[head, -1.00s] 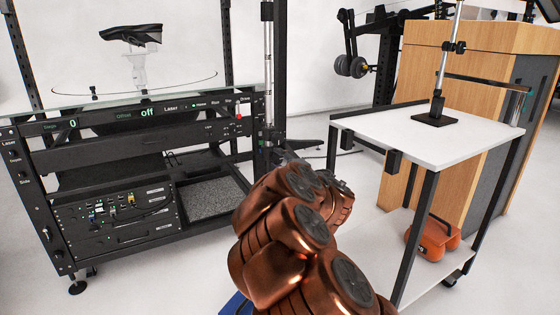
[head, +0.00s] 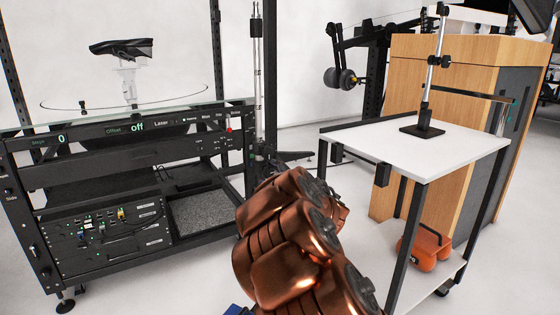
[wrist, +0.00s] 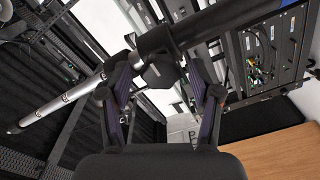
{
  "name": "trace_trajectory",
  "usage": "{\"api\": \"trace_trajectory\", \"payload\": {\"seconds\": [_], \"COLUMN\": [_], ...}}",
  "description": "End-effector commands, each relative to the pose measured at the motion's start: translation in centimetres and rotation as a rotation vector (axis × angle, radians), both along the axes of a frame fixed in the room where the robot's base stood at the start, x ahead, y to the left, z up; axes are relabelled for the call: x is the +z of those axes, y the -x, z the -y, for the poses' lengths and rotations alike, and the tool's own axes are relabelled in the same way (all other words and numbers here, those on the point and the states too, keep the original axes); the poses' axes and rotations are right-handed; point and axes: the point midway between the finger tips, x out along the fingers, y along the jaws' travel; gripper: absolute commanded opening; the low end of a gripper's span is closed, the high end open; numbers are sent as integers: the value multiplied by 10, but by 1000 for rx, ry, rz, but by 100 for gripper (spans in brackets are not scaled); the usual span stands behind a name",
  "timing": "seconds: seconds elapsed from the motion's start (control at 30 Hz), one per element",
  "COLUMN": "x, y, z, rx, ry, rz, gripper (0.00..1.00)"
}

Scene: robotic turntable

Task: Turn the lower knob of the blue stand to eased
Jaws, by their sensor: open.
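In the wrist view a silver pole (wrist: 62,98) runs diagonally with a black clamp (wrist: 205,22) on it. A dark faceted knob (wrist: 162,73) sits below the clamp. My gripper (wrist: 160,58) is open, with one finger on each side of the knob; I cannot tell whether they touch it. In the head view my copper-coloured arm hides the gripper and the knob. An upright silver pole (head: 257,85) shows behind the arm, its lower part hidden. A bit of blue (head: 236,309) shows at the bottom edge; I cannot tell whether it is the stand's base.
A black turntable rack (head: 105,185) with a lit panel stands at left. A white-topped table (head: 460,150) stands at right with another pole stand (head: 430,85) on it. A wooden cabinet (head: 400,75) is behind it. An orange case (head: 425,250) is on the lower shelf.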

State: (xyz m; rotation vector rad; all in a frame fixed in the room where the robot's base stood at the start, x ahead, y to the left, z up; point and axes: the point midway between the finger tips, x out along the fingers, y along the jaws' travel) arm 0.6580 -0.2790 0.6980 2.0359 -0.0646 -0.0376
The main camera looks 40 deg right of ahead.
Motion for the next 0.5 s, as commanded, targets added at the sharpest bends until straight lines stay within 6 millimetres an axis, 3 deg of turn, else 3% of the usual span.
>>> {"api": "trace_trajectory", "payload": {"seconds": [0.5], "x": [1], "y": [0], "z": [0], "rx": [3], "ry": [-475], "rz": [31], "gripper": [64]}}
